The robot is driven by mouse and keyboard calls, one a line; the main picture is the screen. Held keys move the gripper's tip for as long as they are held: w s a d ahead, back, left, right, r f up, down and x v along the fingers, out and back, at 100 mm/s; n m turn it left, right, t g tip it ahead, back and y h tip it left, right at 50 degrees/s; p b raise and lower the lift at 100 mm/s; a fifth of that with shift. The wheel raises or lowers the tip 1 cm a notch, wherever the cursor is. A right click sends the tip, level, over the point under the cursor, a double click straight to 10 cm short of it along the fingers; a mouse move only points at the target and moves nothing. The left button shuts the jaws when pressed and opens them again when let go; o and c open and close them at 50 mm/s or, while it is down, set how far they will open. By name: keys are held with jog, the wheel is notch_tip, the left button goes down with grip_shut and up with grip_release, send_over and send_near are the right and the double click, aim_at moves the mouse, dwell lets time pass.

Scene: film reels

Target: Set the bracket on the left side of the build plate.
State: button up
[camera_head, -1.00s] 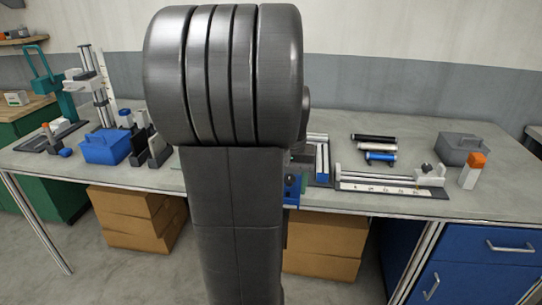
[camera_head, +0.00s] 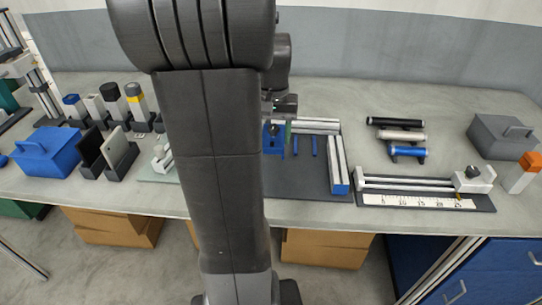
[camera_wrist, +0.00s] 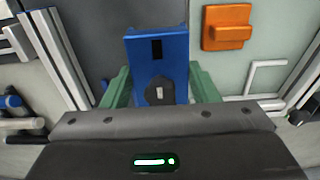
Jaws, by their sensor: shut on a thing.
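My gripper (camera_head: 283,105) is above the back left of the dark plate (camera_head: 300,185), partly hidden by my arm. In the wrist view its green fingers (camera_wrist: 160,90) are shut on a blue bracket (camera_wrist: 158,48) with a dark knob and slot. The blue bracket also shows in the head view (camera_head: 272,139); whether it touches a surface is unclear. A pale green plate (camera_head: 150,175) lies left of the dark plate, largely hidden by my arm. An orange part (camera_wrist: 228,26) lies on it in the wrist view. Which plate is the build plate is not marked.
Metal rails (camera_head: 338,165) edge the dark plate, with blue pins (camera_head: 314,146) inside. A measuring slide (camera_head: 430,199), several rollers (camera_head: 400,136) and a grey box (camera_head: 500,138) stand right. A blue box (camera_head: 45,152) and dark holders (camera_head: 120,155) stand left.

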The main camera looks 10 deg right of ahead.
notch_tip(320, 180, down, 8)
jog(key=shift+s+r+b, duration=0.1)
jog(key=shift+b, duration=0.2)
jog(key=o, duration=1.2)
notch_tip(320, 180, up, 12)
jog(key=shift+p, duration=0.65)
